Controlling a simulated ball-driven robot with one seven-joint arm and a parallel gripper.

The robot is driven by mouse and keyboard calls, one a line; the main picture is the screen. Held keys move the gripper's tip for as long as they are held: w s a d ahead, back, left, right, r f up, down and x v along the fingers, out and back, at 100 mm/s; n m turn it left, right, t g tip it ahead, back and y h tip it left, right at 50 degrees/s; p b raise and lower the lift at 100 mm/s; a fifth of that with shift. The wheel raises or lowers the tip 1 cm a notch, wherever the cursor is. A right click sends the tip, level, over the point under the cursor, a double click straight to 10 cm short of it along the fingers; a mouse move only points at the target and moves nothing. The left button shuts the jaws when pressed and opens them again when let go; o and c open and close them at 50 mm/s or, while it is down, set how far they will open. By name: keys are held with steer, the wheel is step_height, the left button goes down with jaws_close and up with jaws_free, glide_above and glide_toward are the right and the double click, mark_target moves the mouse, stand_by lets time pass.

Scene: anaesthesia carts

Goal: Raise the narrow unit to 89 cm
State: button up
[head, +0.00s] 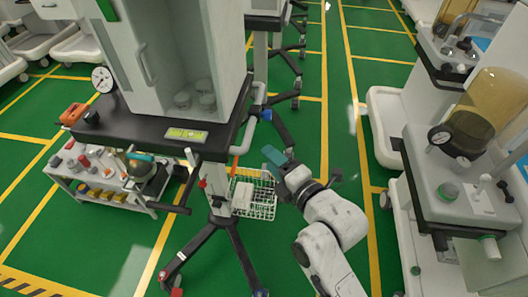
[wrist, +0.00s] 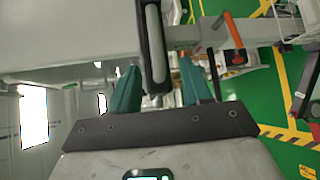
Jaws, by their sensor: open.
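A unit on one slim white column (head: 216,180) stands left of centre in the head view, on a black star base with red-marked casters. It looks like the narrow unit. Its black top (head: 140,122) carries a tall white cabinet and a small yellow-green display (head: 185,134), too small to read. My gripper (head: 272,158) is right of the column, apart from it. In the wrist view, my gripper (wrist: 160,82) is open, its teal fingers spread. An orange lever (wrist: 234,32) lies to the right.
A white wire basket (head: 262,203) hangs low by the column, close under my gripper. A low trolley of bottles (head: 100,170) stands at left. Another machine (head: 450,195) with an amber dome stands at right. Green floor with yellow lines is open between them.

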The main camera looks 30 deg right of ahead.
steer(key=shift+s+r, duration=0.1)
steer(key=shift+s, duration=0.4)
steer(key=shift+r, duration=0.1)
steer(key=r+p, duration=0.1)
steer(key=p, duration=0.5)
steer(key=shift+p, duration=0.3)
steer(key=shift+f+p, duration=0.1)
steer(key=shift+p, duration=0.25)
steer(key=shift+f, duration=0.1)
steer(key=w, duration=0.3)
steer(key=w+a+f+p, duration=0.1)
steer(key=w, duration=0.6)
steer(key=shift+w+a+f+p, duration=0.25)
steer(key=shift+w+f+p, duration=0.05)
steer(key=shift+f+p, duration=0.1)
